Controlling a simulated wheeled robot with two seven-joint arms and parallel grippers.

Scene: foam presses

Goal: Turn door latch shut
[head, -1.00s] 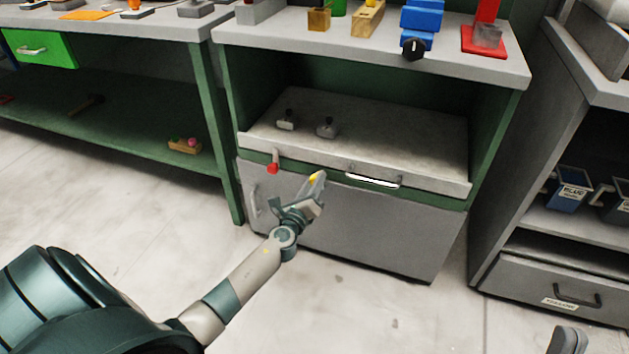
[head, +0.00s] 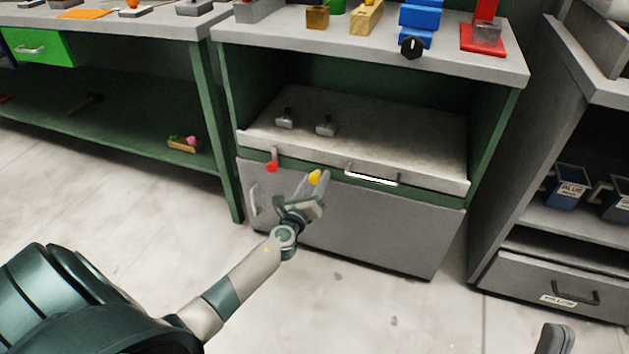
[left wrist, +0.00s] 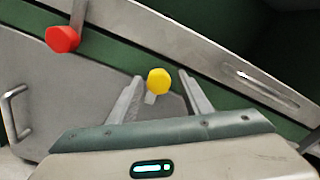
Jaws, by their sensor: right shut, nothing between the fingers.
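The grey cabinet door (head: 380,235) hangs under the shelf of the green bench, with an upright handle (head: 254,199) at its left. It looks closed. A red knob on a grey lever (head: 272,166) hangs over its top left; it also shows in the left wrist view (left wrist: 62,39). A yellow knob (head: 314,177) sits at the top of the door. My left gripper (left wrist: 160,90) is open, with the yellow knob (left wrist: 159,81) showing between its fingertips and gaps on both sides. Contact cannot be told. My right gripper (head: 562,340) shows only partly at the bottom right, shut and empty.
A drawer-like tray (head: 400,135) with a bright handle (head: 372,178) and two small grey fittings lies just above the door. The floor before the door is clear.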

